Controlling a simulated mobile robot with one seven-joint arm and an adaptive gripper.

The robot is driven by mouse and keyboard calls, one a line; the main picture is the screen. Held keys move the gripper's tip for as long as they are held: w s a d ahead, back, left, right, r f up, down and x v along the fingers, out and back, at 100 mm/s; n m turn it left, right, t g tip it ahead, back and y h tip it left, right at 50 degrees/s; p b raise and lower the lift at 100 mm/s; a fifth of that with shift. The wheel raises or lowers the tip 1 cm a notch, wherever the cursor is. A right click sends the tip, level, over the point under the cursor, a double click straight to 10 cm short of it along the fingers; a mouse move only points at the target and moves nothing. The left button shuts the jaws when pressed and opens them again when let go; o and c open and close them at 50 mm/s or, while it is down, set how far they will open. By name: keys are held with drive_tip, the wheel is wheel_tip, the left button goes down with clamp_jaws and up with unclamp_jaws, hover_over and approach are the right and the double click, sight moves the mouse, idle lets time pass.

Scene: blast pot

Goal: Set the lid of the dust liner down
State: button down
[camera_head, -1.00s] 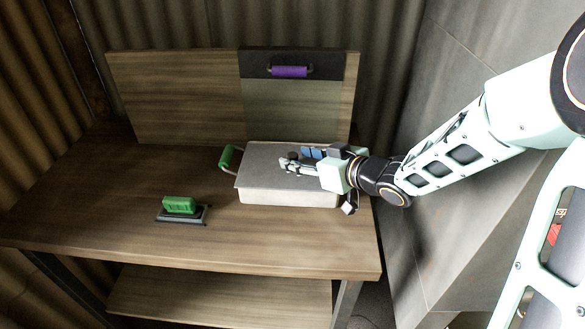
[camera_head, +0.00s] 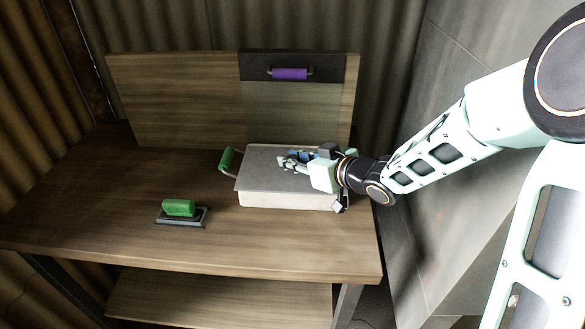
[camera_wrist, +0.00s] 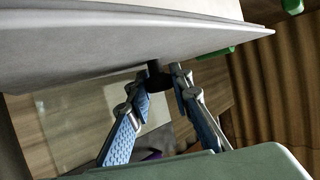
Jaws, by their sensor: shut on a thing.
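The dust liner (camera_head: 290,201) is a pale box near the right end of the bench, with a green handle (camera_head: 227,159) at its left. Its flat grey lid (camera_head: 262,170) lies over its top and looks level. I cannot tell whether it touches the rim all round. My gripper (camera_head: 288,162) is above the lid, coming from the right. In the wrist view my gripper (camera_wrist: 158,88) is shut on the lid's dark knob (camera_wrist: 157,76), and the lid's grey face (camera_wrist: 100,65) is close to the fingers.
A green-handled block (camera_head: 180,208) sits on the wooden bench (camera_head: 110,190), left of the liner. A board (camera_head: 175,100) stands behind, with a purple handle (camera_head: 289,74) on a dark panel. A grey wall is close on the right. The bench's left part is clear.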

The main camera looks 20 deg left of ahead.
sight(292, 157)
wheel_tip(292, 157, up, 10)
drive_tip(key=p, duration=0.3)
drive_tip(key=shift+a, duration=0.1)
